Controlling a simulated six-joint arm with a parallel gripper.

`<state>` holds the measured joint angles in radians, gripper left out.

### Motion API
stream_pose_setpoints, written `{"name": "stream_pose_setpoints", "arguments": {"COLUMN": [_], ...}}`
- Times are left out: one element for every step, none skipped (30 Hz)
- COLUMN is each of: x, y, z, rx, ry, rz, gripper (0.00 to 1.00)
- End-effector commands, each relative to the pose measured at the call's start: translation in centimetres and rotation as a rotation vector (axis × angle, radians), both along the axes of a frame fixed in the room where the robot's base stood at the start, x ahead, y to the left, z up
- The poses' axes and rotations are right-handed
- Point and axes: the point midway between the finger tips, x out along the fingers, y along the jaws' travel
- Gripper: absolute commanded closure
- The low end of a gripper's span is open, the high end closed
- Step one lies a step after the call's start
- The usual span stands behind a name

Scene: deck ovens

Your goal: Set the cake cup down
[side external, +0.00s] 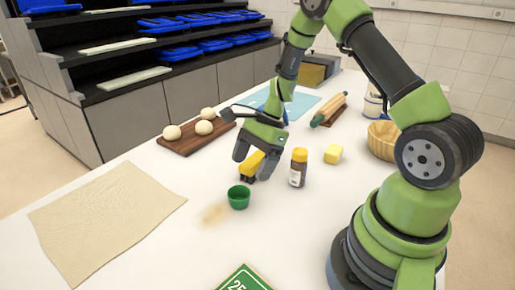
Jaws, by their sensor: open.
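A small green cup (239,198), which looks like the cake cup, stands upright on the white table. My gripper (256,168) is open above the table, just behind the cup and a little to its right. Its fingers point down and are apart from the cup. A small yellow and black thing (251,165) shows between or just behind the fingers; I cannot tell whether it touches them.
A board (190,145) with dough balls lies behind left, a cloth (105,215) at left, a green sign (246,280) in front. A basket (382,140) and rolling pin (328,110) are further right.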

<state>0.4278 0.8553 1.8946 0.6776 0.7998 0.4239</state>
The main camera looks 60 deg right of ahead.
Motion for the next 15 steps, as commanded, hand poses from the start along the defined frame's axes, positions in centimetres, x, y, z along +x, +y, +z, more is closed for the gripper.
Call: {"name": "stream_pose_setpoints", "arguments": {"x": [-0.1,-0.2,-0.2,-0.3,-0.3,-0.4,-0.5,-0.5,-0.5,-0.5,-0.6,-0.7,-0.7,-0.9,-1.2], "y": [-0.6,-0.8,-1.1,-1.3,-1.4,-1.6,-1.7,-1.7,-1.7,-1.6,-1.5,-1.1,-0.8,-0.4,0.2], "z": [0.9,1.4,1.9,2.2,2.5,2.9,3.1,3.3,3.7,4.2,4.8,5.8,6.7,7.7,9.2], "rx": [-0.003,-0.003,-0.002,-0.001,-0.002,-0.001,-0.002,-0.003,-0.008,-0.016,-0.026,-0.045,-0.064,-0.085,-0.118], "ry": [-0.004,-0.002,-0.004,-0.004,-0.002,-0.002,-0.002,-0.004,-0.011,-0.019,-0.032,-0.056,-0.08,-0.106,-0.148], "rz": [-0.002,-0.003,-0.001,-0.001,-0.001,-0.002,0.0,0.003,0.014,0.027,0.046,0.081,0.116,0.154,0.216], "gripper": [0.21,0.21,0.21,0.21,0.21,0.21,0.21,0.21,0.21,0.21,0.21,0.21,0.21,0.21,0.21]}}
